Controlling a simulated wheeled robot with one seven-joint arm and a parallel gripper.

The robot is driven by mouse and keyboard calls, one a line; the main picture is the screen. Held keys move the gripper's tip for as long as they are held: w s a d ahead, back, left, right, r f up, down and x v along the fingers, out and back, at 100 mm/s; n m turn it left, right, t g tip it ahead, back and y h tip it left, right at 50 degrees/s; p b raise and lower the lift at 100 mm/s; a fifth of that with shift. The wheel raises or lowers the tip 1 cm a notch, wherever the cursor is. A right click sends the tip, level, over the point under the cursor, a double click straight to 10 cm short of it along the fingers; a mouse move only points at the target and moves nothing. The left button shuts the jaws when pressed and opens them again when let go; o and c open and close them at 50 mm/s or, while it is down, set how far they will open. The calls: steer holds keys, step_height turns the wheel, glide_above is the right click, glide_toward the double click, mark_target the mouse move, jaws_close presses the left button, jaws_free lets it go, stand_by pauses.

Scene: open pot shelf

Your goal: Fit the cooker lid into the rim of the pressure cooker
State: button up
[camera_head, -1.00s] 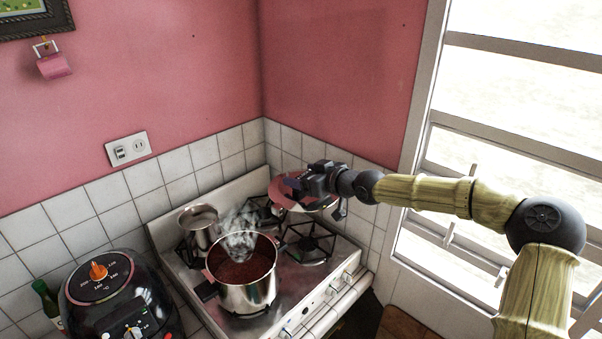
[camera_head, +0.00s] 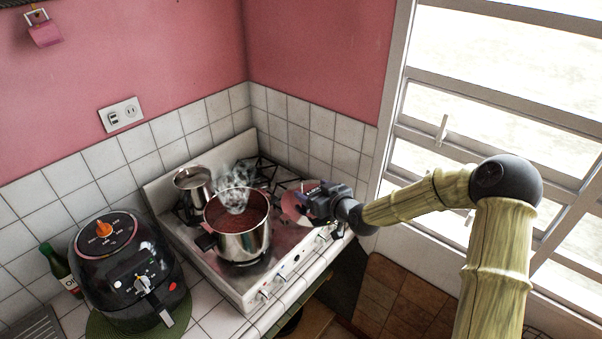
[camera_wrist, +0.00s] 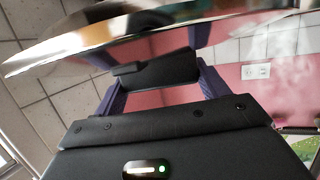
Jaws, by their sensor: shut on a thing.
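The pressure cooker (camera_head: 243,242) is a shiny steel pot standing open on the stove, with red-brown food inside and steam rising. Its dark side handle points to the left front. My gripper (camera_head: 302,200) is to the right of the pot, apart from it. In the wrist view my gripper (camera_wrist: 160,66) has its purple fingers shut on the black handle of the cooker lid (camera_wrist: 100,42), a shiny metal disc that looks tilted there.
A small steel pot (camera_head: 193,189) stands behind the cooker at the left. A black air fryer (camera_head: 125,270) and a green bottle (camera_head: 58,266) stand on the counter at the left. The stove top (camera_head: 285,238) is bare right of the pot. The window (camera_head: 500,90) is at the right.

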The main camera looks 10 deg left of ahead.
steer(key=s+d+f+m+t+h+b, duration=0.1)
steer(key=s+d+f+m+h+b, duration=0.2)
steer(key=d+f, duration=0.5)
steer(key=s+d+f+m+t+h+b, duration=0.1)
steer(key=s+d+f+m+h+b, duration=0.1)
steer(key=d+f, duration=0.6)
steer(key=s+d+f+m+t+h+b, duration=0.2)
steer(key=s+d+f+h+b, duration=0.3)
steer(key=d+f, duration=0.3)
step_height(320, 180, down, 3)
steer(key=shift+s+f+m, duration=0.1)
steer(key=shift+s+m, duration=0.25)
steer(key=shift+m, duration=0.45)
steer(key=shift+s, duration=0.1)
